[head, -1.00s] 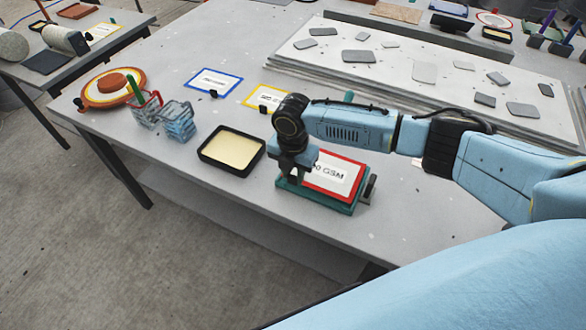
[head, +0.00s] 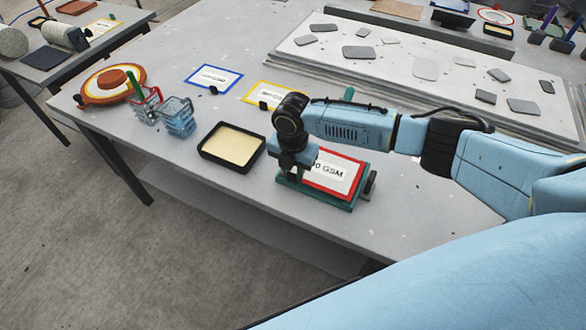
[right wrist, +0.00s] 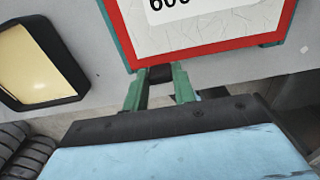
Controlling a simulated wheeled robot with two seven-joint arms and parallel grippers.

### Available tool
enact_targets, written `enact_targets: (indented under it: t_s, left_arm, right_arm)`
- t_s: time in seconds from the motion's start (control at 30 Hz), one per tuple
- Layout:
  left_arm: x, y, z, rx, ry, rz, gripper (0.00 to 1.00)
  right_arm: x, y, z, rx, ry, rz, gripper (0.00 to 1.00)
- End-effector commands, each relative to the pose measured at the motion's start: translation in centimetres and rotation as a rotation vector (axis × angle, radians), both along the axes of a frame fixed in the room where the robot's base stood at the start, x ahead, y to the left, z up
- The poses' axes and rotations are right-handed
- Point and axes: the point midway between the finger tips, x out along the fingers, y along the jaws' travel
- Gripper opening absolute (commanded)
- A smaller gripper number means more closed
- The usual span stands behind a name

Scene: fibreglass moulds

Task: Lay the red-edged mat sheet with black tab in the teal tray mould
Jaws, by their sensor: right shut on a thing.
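The red-edged mat sheet (head: 350,164) has a white face with a printed GSM label. It lies over the teal tray mould (head: 330,203), whose front and side edges show around it. In the right wrist view, the sheet's red edge (right wrist: 210,56) is close, with strips of the teal mould (right wrist: 122,34) beside it. My right gripper (head: 297,173) is at the sheet's left end. Its green fingers (right wrist: 158,82) are shut on the black tab (right wrist: 160,74). I cannot tell whether the sheet rests flat on the mould's floor. My left gripper is out of view.
A black tray with cream filling (head: 232,146) stands just left of the mould. Blue-edged (head: 213,77) and yellow-edged (head: 272,95) sheets lie behind it. Wire baskets (head: 178,117) and a round orange mould (head: 112,82) are farther left. A white board with grey pieces (head: 390,66) lies behind.

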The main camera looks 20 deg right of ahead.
Motion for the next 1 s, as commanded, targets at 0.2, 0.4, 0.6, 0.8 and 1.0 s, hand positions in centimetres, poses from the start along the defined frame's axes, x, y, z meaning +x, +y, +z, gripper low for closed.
enact_targets:
  t_s: [0.2, 0.4, 0.6, 0.8, 1.0]
  left_arm:
    - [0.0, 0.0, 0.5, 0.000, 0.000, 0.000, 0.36]
    - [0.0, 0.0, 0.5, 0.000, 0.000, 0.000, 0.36]
    - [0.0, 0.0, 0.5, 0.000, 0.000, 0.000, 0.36]
    - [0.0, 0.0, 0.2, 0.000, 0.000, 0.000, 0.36]
    - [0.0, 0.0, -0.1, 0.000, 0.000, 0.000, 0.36]
  right_arm:
    - [0.0, -0.1, 0.1, 0.000, 0.000, 0.000, 0.04]
    - [0.0, -0.1, 0.0, -0.001, -0.001, 0.000, 0.04]
    - [0.0, -0.1, -0.1, -0.001, 0.001, 0.000, 0.04]
    - [0.0, -0.1, -0.6, -0.001, 0.001, 0.000, 0.04]
    - [0.0, -0.1, -1.2, -0.001, 0.001, 0.000, 0.04]
